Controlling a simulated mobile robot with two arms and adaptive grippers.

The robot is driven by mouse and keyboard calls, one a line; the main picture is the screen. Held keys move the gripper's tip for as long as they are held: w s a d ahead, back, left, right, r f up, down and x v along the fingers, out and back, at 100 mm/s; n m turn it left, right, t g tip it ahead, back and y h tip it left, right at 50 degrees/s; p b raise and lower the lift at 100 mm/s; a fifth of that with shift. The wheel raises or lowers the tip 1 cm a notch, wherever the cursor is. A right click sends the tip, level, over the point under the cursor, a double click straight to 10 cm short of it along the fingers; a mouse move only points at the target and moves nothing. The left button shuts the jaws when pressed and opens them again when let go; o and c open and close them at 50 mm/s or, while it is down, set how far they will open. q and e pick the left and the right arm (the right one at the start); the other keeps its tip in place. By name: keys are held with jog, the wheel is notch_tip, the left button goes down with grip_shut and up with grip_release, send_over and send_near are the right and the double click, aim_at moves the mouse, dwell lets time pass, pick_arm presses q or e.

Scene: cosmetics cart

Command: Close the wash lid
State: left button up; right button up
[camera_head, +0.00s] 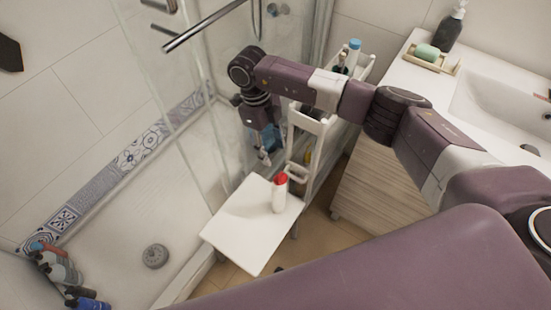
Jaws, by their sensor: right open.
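A white bottle with a red lid (279,193) stands upright on a white square board (245,232) beside the cart. I take it to be the wash; the lid looks seated on top, but I cannot tell whether it is fully closed. My right gripper (265,154) points down, open, above and a little left of the bottle, apart from it. It is between the glass shower screen and the cart. My left gripper is not in view.
The white cart (303,119) stands behind the board, with a blue-capped bottle (354,47) on its upper shelf. A washbasin counter (408,77) is at right, with a soap dish and dark pump bottle (450,27). Several bottles (62,272) stand at lower left.

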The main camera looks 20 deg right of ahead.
jog(key=shift+w+a+r, duration=0.1)
jog(key=shift+r, duration=0.45)
